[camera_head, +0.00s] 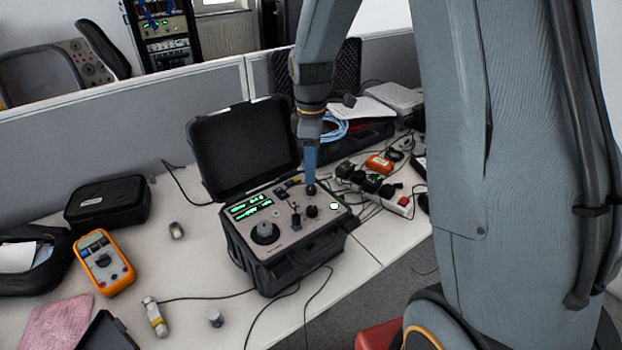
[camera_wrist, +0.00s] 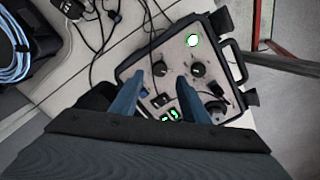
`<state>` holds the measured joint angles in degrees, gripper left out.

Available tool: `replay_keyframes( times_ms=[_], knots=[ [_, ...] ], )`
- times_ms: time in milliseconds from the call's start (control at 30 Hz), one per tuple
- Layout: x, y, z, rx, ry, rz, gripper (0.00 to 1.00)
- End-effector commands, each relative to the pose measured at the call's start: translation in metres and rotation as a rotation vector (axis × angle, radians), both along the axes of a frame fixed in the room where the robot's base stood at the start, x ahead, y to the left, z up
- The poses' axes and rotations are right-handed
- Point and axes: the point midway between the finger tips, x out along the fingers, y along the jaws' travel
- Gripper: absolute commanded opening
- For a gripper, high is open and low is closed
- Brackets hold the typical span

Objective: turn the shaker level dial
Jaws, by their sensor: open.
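The shaker unit is an open black case with a grey panel (camera_head: 280,238) on the table, also seen in the wrist view (camera_wrist: 140,75). A small black dial (camera_head: 310,189) is at the panel's back right, and it shows in the wrist view (camera_wrist: 160,68). A second black dial (camera_head: 311,211) is nearer the front, right of the first in the wrist view (camera_wrist: 198,70). I cannot read which is the shaker level dial. My gripper (camera_head: 310,180) points down over the first dial. In the wrist view its blue fingers (camera_wrist: 157,80) are apart, with that dial between their tips; contact cannot be told.
A large round black disc (camera_head: 265,233) and green displays (camera_head: 250,207) are on the panel's left. The raised lid (camera_head: 243,147) stands behind. A lit button (camera_head: 333,206) is at the right. A power strip (camera_head: 400,203) and cables lie right; an orange multimeter (camera_head: 104,262) lies left.

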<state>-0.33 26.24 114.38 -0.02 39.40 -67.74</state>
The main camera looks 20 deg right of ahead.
Motion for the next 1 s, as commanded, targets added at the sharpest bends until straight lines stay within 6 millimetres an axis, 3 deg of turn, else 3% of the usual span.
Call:
replay_keyframes(
  times_ms=[200, 667, 767, 1000],
  knots=[
    [0.001, 0.0, 0.02, 0.0, -0.001, 0.0, 0.42],
    [-0.008, 0.0, 0.022, 0.0, -0.005, -0.05, 0.42],
    [-0.027, -0.001, 0.021, 0.002, -0.019, -0.184, 0.42],
    [-0.104, -0.001, 0.012, 0.028, -0.072, -0.71, 0.42]
  ],
)
